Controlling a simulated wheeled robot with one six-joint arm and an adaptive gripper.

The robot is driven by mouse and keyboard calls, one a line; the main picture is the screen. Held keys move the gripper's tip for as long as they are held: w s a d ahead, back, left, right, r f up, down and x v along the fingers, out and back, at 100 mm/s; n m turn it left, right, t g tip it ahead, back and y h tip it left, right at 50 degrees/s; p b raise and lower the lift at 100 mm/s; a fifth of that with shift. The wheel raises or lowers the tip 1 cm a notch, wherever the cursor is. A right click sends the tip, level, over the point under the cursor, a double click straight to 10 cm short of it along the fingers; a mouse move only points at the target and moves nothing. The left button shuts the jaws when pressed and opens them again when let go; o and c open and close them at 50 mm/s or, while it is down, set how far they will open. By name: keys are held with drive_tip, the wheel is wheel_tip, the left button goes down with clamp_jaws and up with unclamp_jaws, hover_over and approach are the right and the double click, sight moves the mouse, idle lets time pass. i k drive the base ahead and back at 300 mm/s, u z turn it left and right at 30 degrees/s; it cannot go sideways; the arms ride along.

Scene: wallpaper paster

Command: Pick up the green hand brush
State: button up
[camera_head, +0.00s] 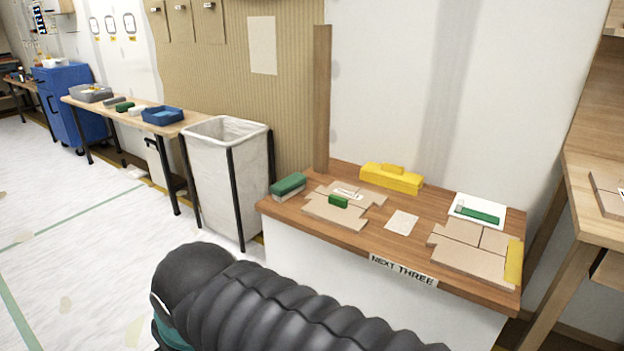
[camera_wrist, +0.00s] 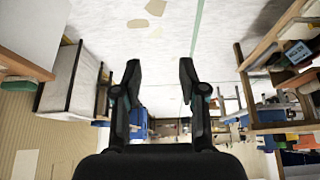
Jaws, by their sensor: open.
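A green hand brush (camera_head: 288,185) with a pale grey underside lies at the left end of the wooden worktop (camera_head: 385,243). In the wrist view, which looks upside down, what seems to be the same brush (camera_wrist: 15,83) is at the left edge, partly cut off. My gripper (camera_wrist: 159,64) is open and empty, with its two black fingers spread over floor and background, well apart from the brush. The gripper cannot be made out in the head view; only my black ribbed arm shows low in front of the worktop.
A smaller green block (camera_head: 338,200) lies on pale tiles right of the brush. A lined bin (camera_head: 226,175) stands left of the worktop. Open floor lies left.

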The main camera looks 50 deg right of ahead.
sight(281, 191)
drive_tip(key=z, duration=0.8)
drive_tip(key=i, duration=0.8)
drive_tip(key=z, duration=0.85)
